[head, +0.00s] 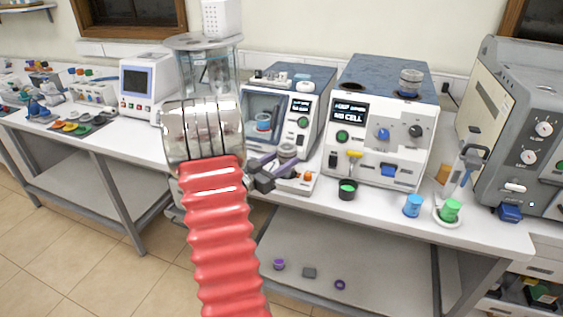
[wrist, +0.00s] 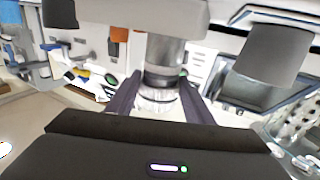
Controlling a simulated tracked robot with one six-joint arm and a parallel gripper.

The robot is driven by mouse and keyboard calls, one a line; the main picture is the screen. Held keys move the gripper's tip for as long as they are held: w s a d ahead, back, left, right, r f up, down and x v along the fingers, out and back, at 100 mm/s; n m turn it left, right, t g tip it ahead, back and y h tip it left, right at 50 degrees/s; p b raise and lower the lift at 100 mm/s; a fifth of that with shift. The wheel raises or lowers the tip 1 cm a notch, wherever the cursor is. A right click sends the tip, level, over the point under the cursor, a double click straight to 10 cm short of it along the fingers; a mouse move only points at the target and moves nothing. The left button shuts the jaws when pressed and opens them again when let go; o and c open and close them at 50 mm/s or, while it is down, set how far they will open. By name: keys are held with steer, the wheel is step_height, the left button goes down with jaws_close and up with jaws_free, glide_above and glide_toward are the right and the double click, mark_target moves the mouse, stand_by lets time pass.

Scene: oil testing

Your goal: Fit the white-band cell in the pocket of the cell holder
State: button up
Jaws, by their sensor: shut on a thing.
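My gripper (head: 277,163) is over the bench in front of the left blue-topped instrument. In the wrist view its two dark fingers (wrist: 157,98) are shut on a cell (wrist: 165,52) with a grey metal upper part and a pale, clear-looking lower part. I take this as the white-band cell; the band itself is not clear. The cell also shows in the head view (head: 287,151), upright between the fingers. A low white block with an orange knob (head: 304,182), which looks like the cell holder, is just below and right of the gripper. Its pocket is hidden.
The left instrument (head: 257,105) stands close behind the gripper. The right one (head: 372,150) reads "NO CELL" and has a metal cylinder (head: 411,82) on top.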

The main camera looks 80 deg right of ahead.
steer(key=shift+f, duration=0.15)
steer(key=shift+f, duration=0.5)
steer(key=o, duration=1.3)
steer(key=shift+f, duration=0.15)
steer(key=shift+a, duration=0.1)
steer(key=v, duration=1.3)
steer(key=shift+w+a, duration=0.15)
steer(key=shift+a, duration=0.1)
